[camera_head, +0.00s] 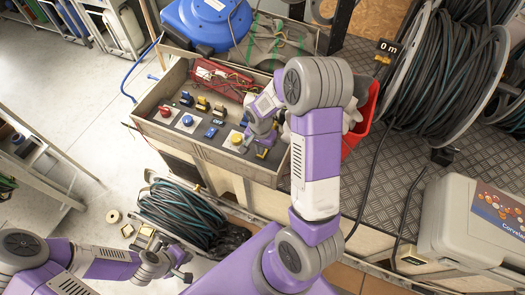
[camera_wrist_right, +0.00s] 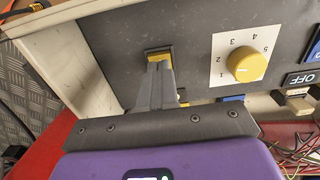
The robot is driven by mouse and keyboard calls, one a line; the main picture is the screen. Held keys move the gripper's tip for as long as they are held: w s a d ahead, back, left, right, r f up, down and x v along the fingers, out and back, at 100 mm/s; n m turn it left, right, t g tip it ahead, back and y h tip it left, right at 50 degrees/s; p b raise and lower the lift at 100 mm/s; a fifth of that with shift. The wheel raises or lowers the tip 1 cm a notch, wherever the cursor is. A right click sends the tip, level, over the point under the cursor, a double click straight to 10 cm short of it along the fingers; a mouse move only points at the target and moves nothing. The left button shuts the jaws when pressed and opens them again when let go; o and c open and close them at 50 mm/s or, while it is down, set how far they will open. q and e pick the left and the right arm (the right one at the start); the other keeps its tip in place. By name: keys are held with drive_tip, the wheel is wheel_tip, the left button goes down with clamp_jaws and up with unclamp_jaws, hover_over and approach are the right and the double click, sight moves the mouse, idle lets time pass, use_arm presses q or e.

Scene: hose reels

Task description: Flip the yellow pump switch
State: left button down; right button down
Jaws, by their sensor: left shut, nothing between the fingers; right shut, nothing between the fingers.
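The yellow pump switch (camera_wrist_right: 158,52) is a small yellow rocker in a dark frame on the grey control panel (camera_wrist_right: 130,30). In the head view, a yellow piece (camera_head: 262,154) shows at the panel's near right corner, partly covered by my right gripper (camera_head: 257,143). My right gripper's closed fingertips (camera_wrist_right: 160,66) are right at the switch's lower edge in the wrist view and hide part of it. Whether they touch it, and which way the rocker is tipped, I cannot tell. My left gripper (camera_head: 183,268) is shut and empty at the lower left, far from the panel.
A yellow dial (camera_wrist_right: 246,62) numbered on white is beside the switch. A red knob (camera_head: 165,112) and blue switches (camera_head: 211,132) share the panel. Red cables (camera_head: 222,78) lie behind. A red bin (camera_head: 360,128) stands right of the panel box. A hose coil (camera_head: 180,212) lies below.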

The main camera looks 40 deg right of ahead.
drive_tip(key=shift+f+b, duration=0.8)
drive_tip(key=shift+f, duration=0.15)
idle(0.4)
drive_tip(key=shift+r, duration=0.1)
drive_tip(key=shift+r+p, duration=2.7)
drive_tip(key=shift+r, duration=0.7)
drive_tip(key=shift+r, duration=0.1)
